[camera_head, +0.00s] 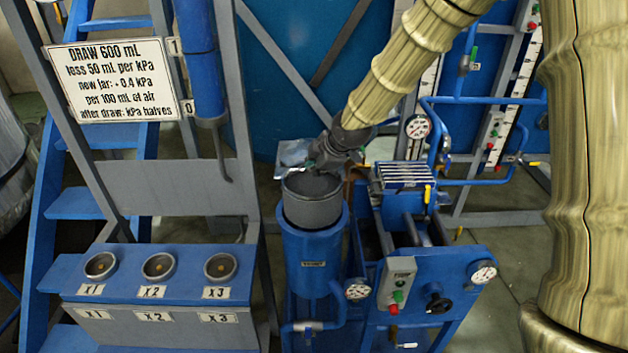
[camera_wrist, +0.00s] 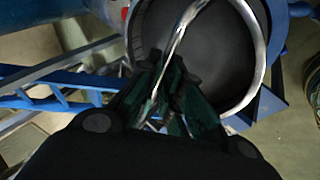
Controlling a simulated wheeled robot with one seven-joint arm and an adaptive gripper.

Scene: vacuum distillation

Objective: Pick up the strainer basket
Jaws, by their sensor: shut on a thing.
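The strainer basket (camera_head: 312,205) is a grey round cup, upright at the mouth of the blue cylindrical housing (camera_head: 310,258). Its upper part stands above the housing rim; its lower end is hidden inside or behind that rim. My gripper (camera_head: 332,160) is at the basket's top, reaching in from the upper right. In the wrist view, my gripper (camera_wrist: 168,80) is shut on the basket's shiny bent handle (camera_wrist: 190,18). The dark inside of the basket (camera_wrist: 215,60) shows beyond the fingers, with its bright rim to the right.
A blue pump frame with gauges (camera_head: 358,290) and a button box (camera_head: 396,284) stands right of the housing. On the left are a blue panel with three cups marked X1, X2, X3 (camera_head: 158,266) and a sign (camera_head: 112,80). Blue tanks and pipes stand behind.

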